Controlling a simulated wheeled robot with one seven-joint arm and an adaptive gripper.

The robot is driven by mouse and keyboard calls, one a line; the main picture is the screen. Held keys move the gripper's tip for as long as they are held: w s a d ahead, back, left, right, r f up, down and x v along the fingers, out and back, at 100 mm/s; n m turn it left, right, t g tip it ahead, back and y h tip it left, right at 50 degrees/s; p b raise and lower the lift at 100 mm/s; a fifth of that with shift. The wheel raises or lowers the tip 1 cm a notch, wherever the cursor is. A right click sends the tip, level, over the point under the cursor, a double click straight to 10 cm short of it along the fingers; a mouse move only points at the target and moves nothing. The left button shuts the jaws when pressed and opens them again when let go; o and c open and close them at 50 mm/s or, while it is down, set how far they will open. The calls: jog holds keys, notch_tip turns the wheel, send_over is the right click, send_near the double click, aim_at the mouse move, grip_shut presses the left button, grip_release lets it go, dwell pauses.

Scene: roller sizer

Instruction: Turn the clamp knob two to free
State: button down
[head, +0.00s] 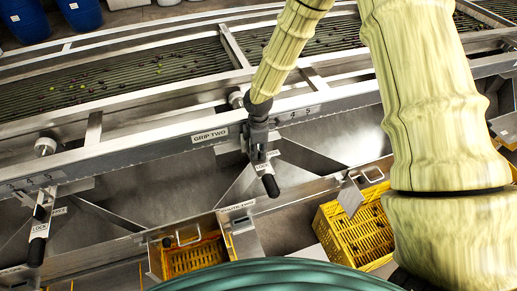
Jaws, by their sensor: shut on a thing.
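My gripper (257,140) points down at the front rail, just right of the label reading GRIP TWO (210,135). It is shut on a small part there, which I take to be clamp knob two. The gripper and its fingers hide most of the knob, so its turn position cannot be seen. Just below the fingertips is a lever with a black handle (270,185) and a white LOCK label (263,167). A number scale (296,112) is on the rail right of the gripper.
A similar lock lever (38,245) stands at the left. The roller bed (150,80) with small fruit lies behind the rail. Yellow crates (350,235) (195,256) sit below the chutes. Blue drums (80,14) stand at the back left. My arm covers much of the right.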

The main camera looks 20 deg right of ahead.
jog(key=shift+n+p, duration=0.35)
jog(key=shift+n, duration=0.85)
jog(key=shift+w, duration=0.1)
jog(key=c, duration=1.4)
grip_release()
jog(key=shift+c, duration=0.2)
jog(key=shift+r, duration=0.15)
notch_tip(320, 180, up, 12)
